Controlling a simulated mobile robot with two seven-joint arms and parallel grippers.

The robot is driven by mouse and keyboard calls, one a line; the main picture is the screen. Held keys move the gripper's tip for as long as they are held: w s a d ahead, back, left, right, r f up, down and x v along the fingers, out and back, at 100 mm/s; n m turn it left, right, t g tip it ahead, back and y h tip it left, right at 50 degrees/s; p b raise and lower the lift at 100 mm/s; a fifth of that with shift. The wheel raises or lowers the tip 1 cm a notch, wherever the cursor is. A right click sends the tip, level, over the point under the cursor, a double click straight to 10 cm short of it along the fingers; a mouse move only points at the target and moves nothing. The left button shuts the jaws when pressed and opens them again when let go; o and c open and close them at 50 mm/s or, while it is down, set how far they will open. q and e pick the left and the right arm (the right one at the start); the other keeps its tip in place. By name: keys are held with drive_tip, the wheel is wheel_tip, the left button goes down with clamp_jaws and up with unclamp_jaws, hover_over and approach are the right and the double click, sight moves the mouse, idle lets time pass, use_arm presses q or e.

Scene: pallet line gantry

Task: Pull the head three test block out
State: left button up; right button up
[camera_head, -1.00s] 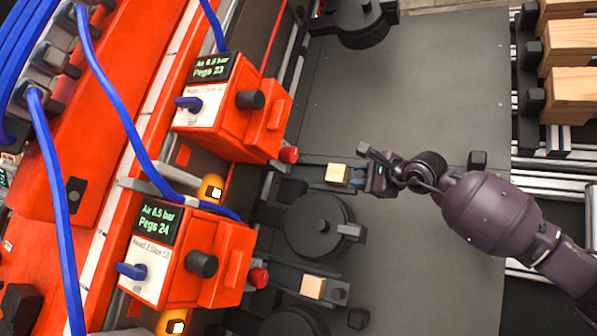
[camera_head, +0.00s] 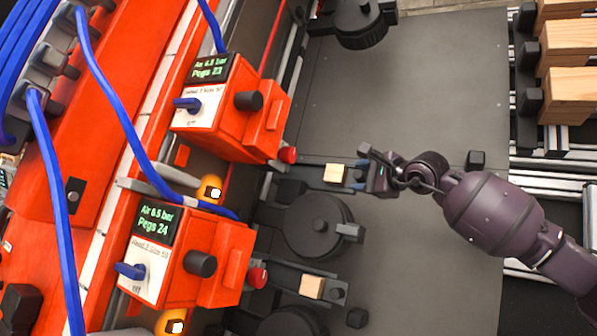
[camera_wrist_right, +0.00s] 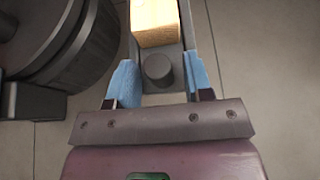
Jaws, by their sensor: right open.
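A pale wooden test block (camera_head: 336,173) sits in a narrow dark holder beside the upper orange head unit (camera_head: 233,108). A second wooden block (camera_head: 312,287) sits in a like holder by the lower orange unit (camera_head: 190,255). The head numbers on their labels are too blurred to read surely. My right gripper (camera_head: 362,176) is at the right end of the upper holder. In the right wrist view its blue fingertips (camera_wrist_right: 160,76) are open, one on each side of a dark round knob (camera_wrist_right: 158,68). The wooden block (camera_wrist_right: 155,22) lies just beyond the knob. My left gripper is not in view.
Black round discs (camera_head: 318,226) stand beside the holders. Blue hoses (camera_head: 118,105) run over the orange machine at left. A wide grey plate (camera_head: 415,85) is mostly clear. Wooden pieces (camera_head: 572,95) sit on a rack at the upper right.

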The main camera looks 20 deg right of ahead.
drive_tip(key=shift+s+d+r, duration=0.1)
drive_tip(key=shift+s+d, duration=0.05)
drive_tip(key=shift+s, duration=0.25)
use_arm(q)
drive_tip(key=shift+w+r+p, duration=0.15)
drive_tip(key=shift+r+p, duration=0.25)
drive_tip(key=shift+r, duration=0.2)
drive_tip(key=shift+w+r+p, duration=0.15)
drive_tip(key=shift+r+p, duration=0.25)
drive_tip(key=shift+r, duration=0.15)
use_arm(e)
drive_tip(key=v, duration=0.8)
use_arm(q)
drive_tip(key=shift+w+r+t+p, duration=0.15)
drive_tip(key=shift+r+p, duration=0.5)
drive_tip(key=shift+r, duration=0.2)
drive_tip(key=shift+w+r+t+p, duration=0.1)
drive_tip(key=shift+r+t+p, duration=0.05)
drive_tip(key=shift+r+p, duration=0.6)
use_arm(e)
drive_tip(key=s+a+r, duration=0.2)
drive_tip(key=s+r, duration=0.1)
drive_tip(key=s, duration=0.6)
drive_tip(key=shift+r, duration=0.4)
